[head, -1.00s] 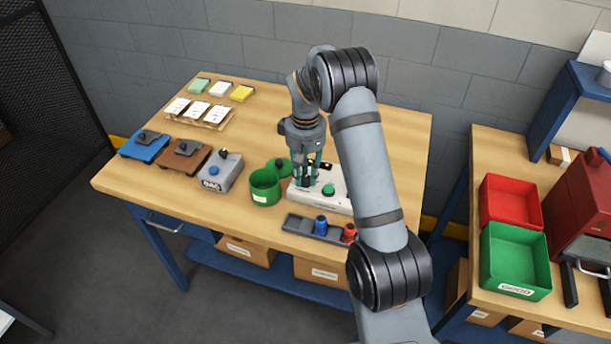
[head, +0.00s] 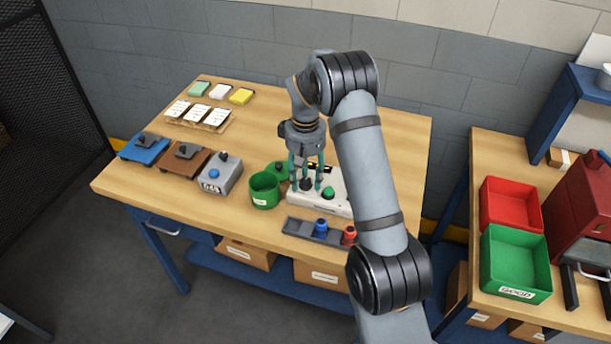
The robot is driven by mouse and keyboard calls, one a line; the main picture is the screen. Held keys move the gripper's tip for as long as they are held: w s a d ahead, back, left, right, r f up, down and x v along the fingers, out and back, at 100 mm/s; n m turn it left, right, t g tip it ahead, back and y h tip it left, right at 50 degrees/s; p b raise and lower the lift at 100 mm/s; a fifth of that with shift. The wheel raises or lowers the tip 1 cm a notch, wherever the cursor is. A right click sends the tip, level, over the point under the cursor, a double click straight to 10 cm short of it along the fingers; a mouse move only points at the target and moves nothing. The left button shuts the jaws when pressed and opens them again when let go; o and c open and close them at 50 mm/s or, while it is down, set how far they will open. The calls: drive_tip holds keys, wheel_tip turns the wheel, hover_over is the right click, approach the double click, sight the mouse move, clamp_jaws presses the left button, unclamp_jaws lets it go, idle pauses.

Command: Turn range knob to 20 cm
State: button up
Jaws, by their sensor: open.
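A white device (head: 333,203) stands on the wooden table, partly hidden behind my arm. A dark knob (head: 306,184) sits on its left part, and a green round button (head: 328,193) sits to the right of it. A small dark display with yellow marks (head: 318,166) shows at its back. My gripper (head: 306,186) points down over the dark knob, with its teal fingers spread apart, one on each side of the knob. I cannot tell whether the fingertips touch it. The knob's setting and any range marks are too small to read.
A green cup (head: 265,190) stands just left of the device, with a green lid (head: 282,170) behind it. A dark tray (head: 298,225) with a blue and a red piece lies in front. A grey box (head: 220,176) stands further left. The table's back middle is clear.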

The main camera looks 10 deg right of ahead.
sight(305, 180)
wheel_tip(305, 180, up, 12)
idle(0.5)
idle(0.3)
wheel_tip(305, 180, down, 12)
drive_tip(key=shift+f, duration=0.1)
idle(0.5)
